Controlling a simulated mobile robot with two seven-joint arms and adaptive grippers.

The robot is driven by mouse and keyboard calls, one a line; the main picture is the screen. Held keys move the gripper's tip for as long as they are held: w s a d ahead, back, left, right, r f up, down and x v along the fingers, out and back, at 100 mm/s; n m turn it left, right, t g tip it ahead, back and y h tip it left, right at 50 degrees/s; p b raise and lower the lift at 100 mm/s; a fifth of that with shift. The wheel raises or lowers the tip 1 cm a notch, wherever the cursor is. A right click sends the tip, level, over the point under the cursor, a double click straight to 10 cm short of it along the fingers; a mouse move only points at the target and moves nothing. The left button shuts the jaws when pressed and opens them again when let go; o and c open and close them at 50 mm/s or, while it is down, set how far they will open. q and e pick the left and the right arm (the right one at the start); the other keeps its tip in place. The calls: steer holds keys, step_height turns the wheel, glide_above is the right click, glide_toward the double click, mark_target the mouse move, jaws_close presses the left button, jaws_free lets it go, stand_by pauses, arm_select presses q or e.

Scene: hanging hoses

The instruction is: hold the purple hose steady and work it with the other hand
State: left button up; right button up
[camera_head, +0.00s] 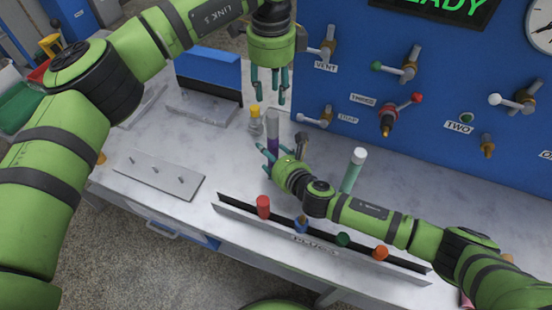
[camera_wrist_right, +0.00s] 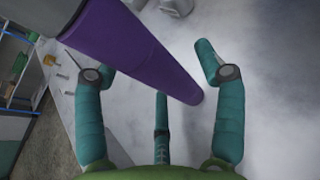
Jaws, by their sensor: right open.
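The purple hose (camera_head: 272,144) stands on the grey bench, with a grey upper part and a purple lower part. In the right wrist view the purple hose (camera_wrist_right: 135,50) runs slantwise past my right fingers, its lower end against the bench. My right gripper (camera_head: 270,160) is low beside the hose in the head view. In its wrist view the right gripper (camera_wrist_right: 155,85) has its fingers spread, and I see no clear grip on the hose. My left gripper (camera_head: 270,92) points down above the hose's top, fingers apart and empty.
A teal hose with a white top (camera_head: 352,170) stands to the right. A black rail with coloured plugs (camera_head: 320,238) runs along the front. A metal plate with pegs (camera_head: 158,174) lies at left. The blue panel (camera_head: 450,90) behind carries valves, and a yellow-topped object (camera_head: 255,122) stands near the hose.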

mark_target(273, 125)
steer(key=c, duration=1.3)
arm_select(q)
steer(key=o, duration=0.3)
steer(key=shift+o, duration=0.2)
steer(key=shift+r+m, duration=0.25)
steer(key=shift+m, duration=0.55)
step_height(273, 125, down, 12)
steer(key=shift+r, duration=0.1)
jaws_close()
jaws_free()
